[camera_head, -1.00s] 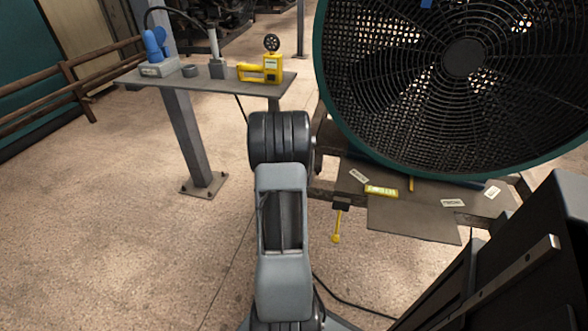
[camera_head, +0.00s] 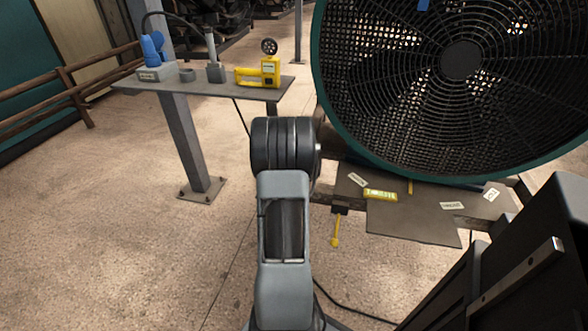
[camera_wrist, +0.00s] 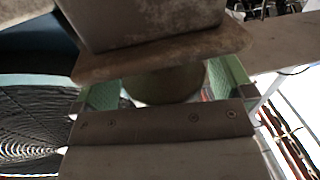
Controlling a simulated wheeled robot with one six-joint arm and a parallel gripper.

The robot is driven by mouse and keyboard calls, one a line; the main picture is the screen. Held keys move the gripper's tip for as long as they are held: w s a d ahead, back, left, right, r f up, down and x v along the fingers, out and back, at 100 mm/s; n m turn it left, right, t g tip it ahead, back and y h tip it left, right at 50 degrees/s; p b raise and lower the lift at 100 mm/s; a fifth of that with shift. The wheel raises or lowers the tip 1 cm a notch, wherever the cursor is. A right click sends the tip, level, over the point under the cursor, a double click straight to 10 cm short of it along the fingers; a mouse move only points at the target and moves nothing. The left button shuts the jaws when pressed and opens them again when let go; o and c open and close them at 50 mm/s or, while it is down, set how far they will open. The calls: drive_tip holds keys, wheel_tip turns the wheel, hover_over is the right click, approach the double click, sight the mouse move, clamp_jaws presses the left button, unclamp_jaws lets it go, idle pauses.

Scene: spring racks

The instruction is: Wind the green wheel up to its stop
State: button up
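My gripper (camera_wrist: 165,94) shows in the wrist view as two pale green pads beyond a screwed metal bar. A round, dull olive-green piece (camera_wrist: 166,84) sits between the pads and fills most of the gap. It may be part of the green wheel, but its rim is not clear to see. I cannot tell whether both pads press on it. A worn grey-brown block with a wide plate (camera_wrist: 160,52) hides its upper part. In the head view my own arm hides the gripper, and no green wheel can be made out.
A large fan with a teal rim (camera_head: 322,110) stands right of my arm. A grey plate (camera_head: 410,222) with labels and a yellow tag (camera_head: 380,195) lies below it. A small shelf (camera_head: 205,88) at left holds blue and yellow devices. A yellow-handled lever (camera_head: 336,232) hangs beside my arm.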

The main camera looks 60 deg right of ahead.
drive_tip(key=shift+a, duration=0.1)
drive_tip(key=p+v, duration=1.2)
drive_tip(key=v, duration=0.1)
drive_tip(key=shift+a, duration=0.3)
drive_tip(key=shift+s, duration=0.15)
idle(0.4)
